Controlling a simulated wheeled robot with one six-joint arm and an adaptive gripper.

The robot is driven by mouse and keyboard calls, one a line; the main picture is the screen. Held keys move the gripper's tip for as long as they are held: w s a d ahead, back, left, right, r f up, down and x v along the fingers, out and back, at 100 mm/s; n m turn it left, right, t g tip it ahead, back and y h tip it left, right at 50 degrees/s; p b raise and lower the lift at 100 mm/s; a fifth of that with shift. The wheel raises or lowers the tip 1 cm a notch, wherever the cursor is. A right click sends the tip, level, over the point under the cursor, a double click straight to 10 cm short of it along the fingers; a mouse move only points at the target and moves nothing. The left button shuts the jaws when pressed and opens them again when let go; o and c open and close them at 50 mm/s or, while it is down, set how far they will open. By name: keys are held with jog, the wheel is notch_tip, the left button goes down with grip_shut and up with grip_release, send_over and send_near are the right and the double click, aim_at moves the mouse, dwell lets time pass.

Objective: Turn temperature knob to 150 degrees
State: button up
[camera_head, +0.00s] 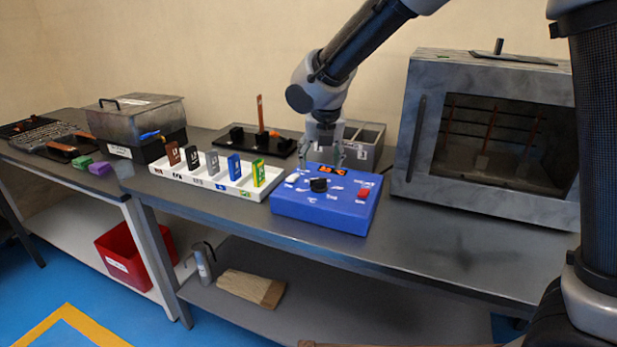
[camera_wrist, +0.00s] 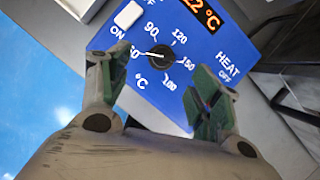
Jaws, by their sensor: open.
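The black temperature knob (camera_head: 319,185) sits on the blue control box (camera_head: 335,215). In the wrist view the knob (camera_wrist: 160,58) is ringed by marks from 60 to 180, with 150 to its right. Its pale pointer mark seems to face left, towards 60. My gripper (camera_head: 325,163) is open above the back of the box. In the wrist view its green-padded fingertips (camera_wrist: 161,66) appear on either side of the knob, apart from it. Contact cannot be made out.
A white switch (camera_head: 293,178) and a red HEAT switch (camera_head: 363,193) flank the knob. A white tray (camera_head: 213,181) with upright coloured plates stands left of the box. A grey oven (camera_head: 490,135) stands to the right. Bare bench (camera_head: 440,235) lies in front of the oven.

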aim_at(319, 179)
jog(key=shift+n, duration=0.4)
jog(key=x, duration=0.8)
jog(key=shift+d, duration=0.1)
jog(key=c, duration=1)
